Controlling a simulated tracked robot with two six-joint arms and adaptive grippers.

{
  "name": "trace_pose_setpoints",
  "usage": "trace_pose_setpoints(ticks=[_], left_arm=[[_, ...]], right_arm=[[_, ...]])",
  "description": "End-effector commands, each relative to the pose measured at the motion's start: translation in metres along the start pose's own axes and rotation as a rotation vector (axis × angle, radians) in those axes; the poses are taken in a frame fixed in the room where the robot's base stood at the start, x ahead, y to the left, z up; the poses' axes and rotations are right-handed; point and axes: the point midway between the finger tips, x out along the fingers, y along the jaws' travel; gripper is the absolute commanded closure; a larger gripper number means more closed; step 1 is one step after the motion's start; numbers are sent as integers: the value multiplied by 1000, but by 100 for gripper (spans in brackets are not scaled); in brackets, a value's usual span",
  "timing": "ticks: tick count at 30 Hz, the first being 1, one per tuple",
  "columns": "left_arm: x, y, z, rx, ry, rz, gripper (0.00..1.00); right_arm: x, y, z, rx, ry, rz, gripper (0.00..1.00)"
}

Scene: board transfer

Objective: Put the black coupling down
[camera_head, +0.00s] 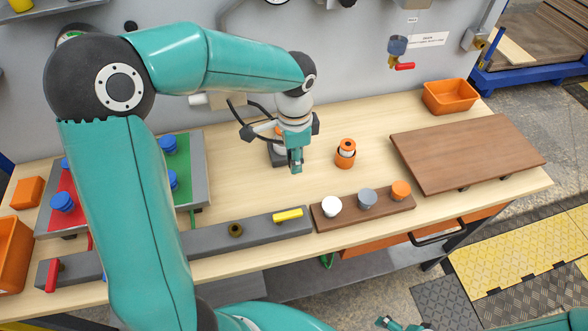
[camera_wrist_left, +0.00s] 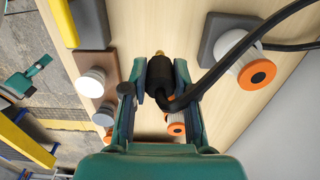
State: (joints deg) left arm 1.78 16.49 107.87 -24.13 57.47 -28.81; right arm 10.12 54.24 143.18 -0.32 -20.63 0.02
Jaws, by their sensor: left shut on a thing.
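My left gripper (camera_head: 296,168) is over the middle of the table, fingers pointing down. In the left wrist view its fingers (camera_wrist_left: 160,85) are shut on the black coupling (camera_wrist_left: 160,72), which has a brass-coloured tip and a black hose (camera_wrist_left: 235,50) running off to the upper right. In the head view the coupling is mostly hidden by the gripper. A dark block with a white and orange fitting (camera_wrist_left: 245,58) stands beside the coupling, apart from it; the block (camera_head: 277,154) also shows behind the gripper. Part of my right gripper (camera_head: 392,323) shows at the bottom edge; its opening is unclear.
An orange-and-white fitting (camera_head: 345,153) stands right of the gripper. In front is a brown strip (camera_head: 345,212) with white, grey and orange knobs. A brown board (camera_head: 465,150) and orange bin (camera_head: 450,96) are at right. Bare wood lies between gripper and strip.

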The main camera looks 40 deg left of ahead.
Motion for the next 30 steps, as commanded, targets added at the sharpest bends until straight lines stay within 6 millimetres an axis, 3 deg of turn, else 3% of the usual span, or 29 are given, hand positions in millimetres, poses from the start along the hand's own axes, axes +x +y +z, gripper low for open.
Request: trace_pose_setpoints(ticks=[14, 26, 27, 30], left_arm=[[49, -1, 1, -3, -1, 0, 100], [56, -1, 1, -2, 1, -1, 100], [54, -1, 1, -2, 1, -1, 66], [54, -1, 1, -2, 1, -1, 49]], right_arm=[[-2, -1, 0, 0, 0, 0, 2], [2, 1, 0, 0, 0, 0, 2], [0, 0, 0, 0, 0, 0, 2], [0, 0, 0, 0, 0, 0, 2]])
